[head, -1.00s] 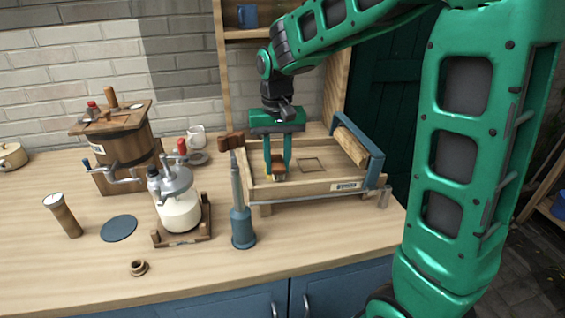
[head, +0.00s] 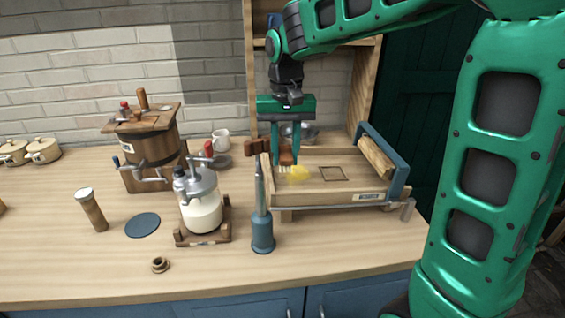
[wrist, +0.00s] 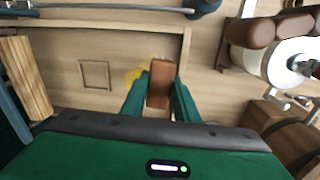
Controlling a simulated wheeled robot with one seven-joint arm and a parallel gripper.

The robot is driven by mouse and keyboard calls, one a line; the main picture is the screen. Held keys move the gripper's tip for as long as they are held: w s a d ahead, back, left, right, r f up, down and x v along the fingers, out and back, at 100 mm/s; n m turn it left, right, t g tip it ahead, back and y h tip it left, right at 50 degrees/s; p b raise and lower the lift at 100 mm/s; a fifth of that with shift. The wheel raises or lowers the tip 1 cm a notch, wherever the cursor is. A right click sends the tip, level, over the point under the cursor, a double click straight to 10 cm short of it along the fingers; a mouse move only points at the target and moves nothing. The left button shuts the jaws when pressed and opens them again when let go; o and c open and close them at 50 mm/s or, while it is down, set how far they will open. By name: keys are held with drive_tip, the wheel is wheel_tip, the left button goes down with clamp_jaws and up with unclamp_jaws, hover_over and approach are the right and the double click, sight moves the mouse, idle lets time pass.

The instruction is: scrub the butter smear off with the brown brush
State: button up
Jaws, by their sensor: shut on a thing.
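My gripper (head: 285,157) is shut on the brown brush (head: 288,158), which hangs bristles down over the left part of a wooden tray (head: 335,198). The brush's pale bristles are at the left edge of the yellow butter smear (head: 299,175); I cannot tell whether they touch the tray floor. In the wrist view the brush's brown back (wrist: 161,86) lies between the two green fingers, and the smear (wrist: 132,76) shows just left of it, partly hidden by a finger.
The tray has a wooden roller (head: 376,158) at its right end and a square outline on its floor. A blue plunger-like tool (head: 262,232) stands just in front left. A milk jar (head: 203,212) and a wooden churn (head: 150,145) stand further left. The front counter is mostly clear.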

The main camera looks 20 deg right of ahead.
drive_tip(key=shift+r, duration=1.2)
drive_tip(key=shift+s, duration=0.1)
